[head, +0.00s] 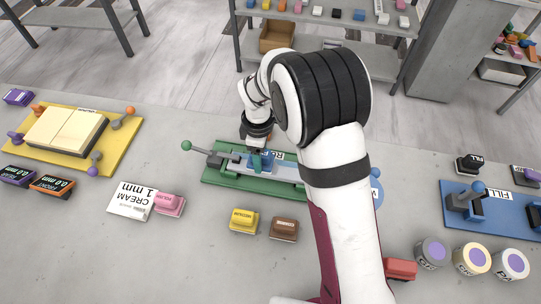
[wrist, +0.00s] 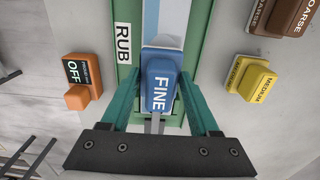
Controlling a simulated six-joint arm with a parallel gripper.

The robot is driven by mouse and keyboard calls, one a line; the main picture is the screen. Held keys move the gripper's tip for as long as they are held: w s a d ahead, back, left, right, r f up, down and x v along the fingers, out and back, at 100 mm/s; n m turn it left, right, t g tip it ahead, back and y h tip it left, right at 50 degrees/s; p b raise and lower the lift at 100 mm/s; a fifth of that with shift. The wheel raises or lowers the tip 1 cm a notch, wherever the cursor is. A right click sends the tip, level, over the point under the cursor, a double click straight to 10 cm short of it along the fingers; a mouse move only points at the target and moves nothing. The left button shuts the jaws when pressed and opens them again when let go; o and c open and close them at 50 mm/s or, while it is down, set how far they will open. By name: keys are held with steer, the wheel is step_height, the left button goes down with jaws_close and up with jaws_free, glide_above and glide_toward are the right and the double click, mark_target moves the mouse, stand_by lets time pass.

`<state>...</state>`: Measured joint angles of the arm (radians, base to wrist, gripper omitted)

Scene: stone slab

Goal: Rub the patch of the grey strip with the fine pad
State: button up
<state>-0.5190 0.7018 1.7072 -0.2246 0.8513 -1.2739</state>
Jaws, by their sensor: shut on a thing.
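The fine pad (wrist: 160,85) is blue with the word FINE on it. My gripper (wrist: 160,97) is shut on it, one teal finger on each side. The pad sits over the grey strip (wrist: 167,18) on the green board marked RUB (wrist: 122,45). In the head view my gripper (head: 261,162) is at the left part of that strip (head: 285,172), low over the green board (head: 225,178). I cannot tell whether the pad touches the strip. The patch is not clearly visible; the pad or my arm may cover it.
A yellow medium pad (head: 244,221) and a brown coarse pad (head: 284,228) lie in front of the board. An orange OFF block (wrist: 82,80) lies beside it. A green-knobbed lever (head: 187,146) stands at its left end. A blue FILL board (head: 490,212) is at right.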

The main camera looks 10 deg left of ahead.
steer(key=shift+a, duration=0.85)
steer(key=shift+d, duration=3.6)
steer(key=shift+d+r, duration=0.1)
steer(key=shift+d, duration=0.05)
step_height(320, 180, up, 8)
